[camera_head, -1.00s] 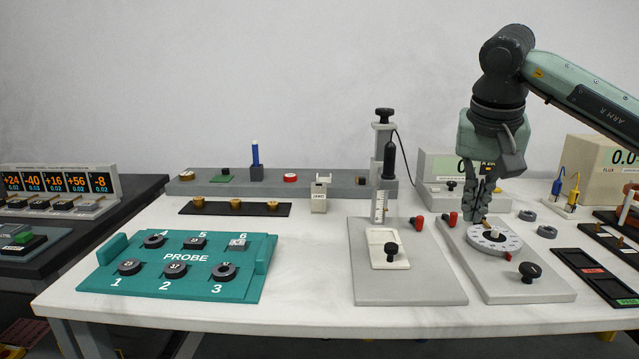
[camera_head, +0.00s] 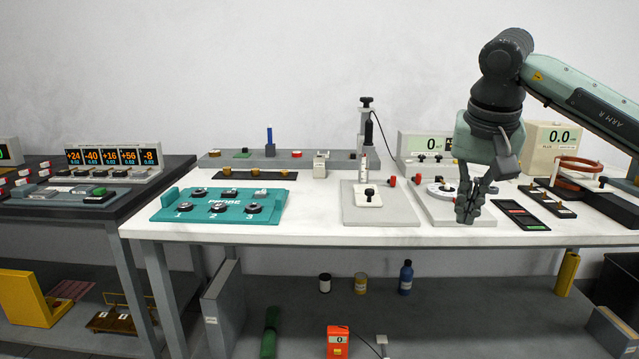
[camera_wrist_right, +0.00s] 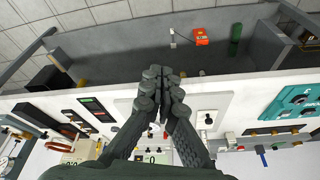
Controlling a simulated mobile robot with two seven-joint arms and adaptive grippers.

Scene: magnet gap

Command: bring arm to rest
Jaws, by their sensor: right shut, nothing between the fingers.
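My right gripper (camera_head: 467,212) hangs down from my right arm (camera_head: 580,95), which comes in from the right. Its fingers are together with nothing between them. In the head view it overlaps the front right part of the white bench (camera_head: 330,232), covering part of the grey dial fixture (camera_head: 425,207). In the right wrist view the closed fingers (camera_wrist_right: 162,75) point toward the bench's front edge and the lower shelf, apart from any object. My left gripper is not in view.
A teal probe tray (camera_head: 170,212), a grey gauge stand (camera_head: 400,212) and a black slotted tray (camera_head: 519,213) stand on the bench. Meters line the back. Below, a shelf (camera_head: 440,320) holds an orange box (camera_head: 338,341) and several containers. Space before the bench looks clear.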

